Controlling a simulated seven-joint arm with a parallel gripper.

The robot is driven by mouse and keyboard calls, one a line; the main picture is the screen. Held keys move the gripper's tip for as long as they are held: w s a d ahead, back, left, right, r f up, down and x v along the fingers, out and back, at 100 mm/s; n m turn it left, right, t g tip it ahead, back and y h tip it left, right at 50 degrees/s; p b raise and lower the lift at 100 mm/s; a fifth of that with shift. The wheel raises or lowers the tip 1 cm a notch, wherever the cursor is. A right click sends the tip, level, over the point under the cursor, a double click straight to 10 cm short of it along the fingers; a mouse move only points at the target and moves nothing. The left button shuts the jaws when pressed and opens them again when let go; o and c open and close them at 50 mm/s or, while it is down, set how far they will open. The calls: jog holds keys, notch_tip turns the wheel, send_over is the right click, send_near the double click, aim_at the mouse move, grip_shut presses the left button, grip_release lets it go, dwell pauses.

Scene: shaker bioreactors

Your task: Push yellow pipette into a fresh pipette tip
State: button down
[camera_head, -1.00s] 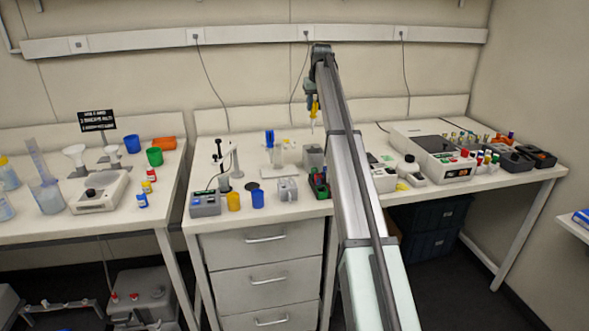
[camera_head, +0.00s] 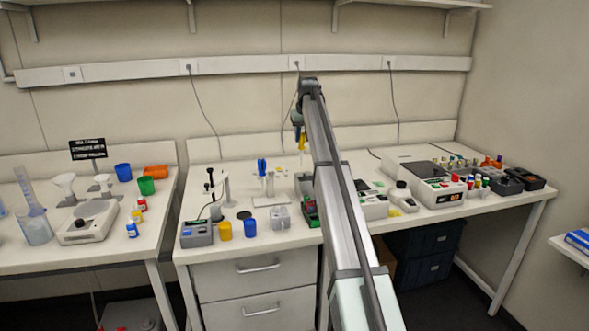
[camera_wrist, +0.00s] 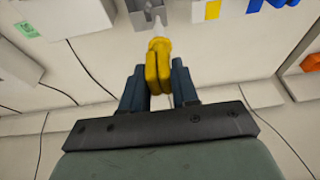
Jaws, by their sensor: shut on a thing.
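The yellow pipette (camera_head: 302,141) hangs from my gripper (camera_head: 298,127), above the middle bench. In the wrist view, the two dark fingers of my gripper (camera_wrist: 158,90) are shut on the yellow pipette (camera_wrist: 158,65). Its pale, narrow lower end (camera_wrist: 157,27) points away from my wrist. I cannot tell whether a tip is on that end. A grey box (camera_wrist: 140,14) lies beyond the pipette's end, and the two overlap in this view. No fresh pipette tip can be made out clearly at this size.
A blue pipette (camera_head: 262,166) is on a stand on the middle bench. A large grey device (camera_head: 431,181) is at right. My arm hides part of the bench.

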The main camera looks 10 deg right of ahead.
jog(key=s+a+f, duration=0.3)
jog(key=s+a, duration=0.2)
jog(key=s, duration=0.3)
jog(key=s+a+f, duration=0.3)
jog(key=s+a, duration=0.3)
jog(key=s, duration=0.2)
jog(key=shift+f, duration=0.3)
jog(key=shift+s+f, duration=0.15)
jog(key=shift+f, duration=0.9)
dwell(2.8)
jog(key=shift+r, duration=0.2)
jog(key=shift+r, duration=2.75)
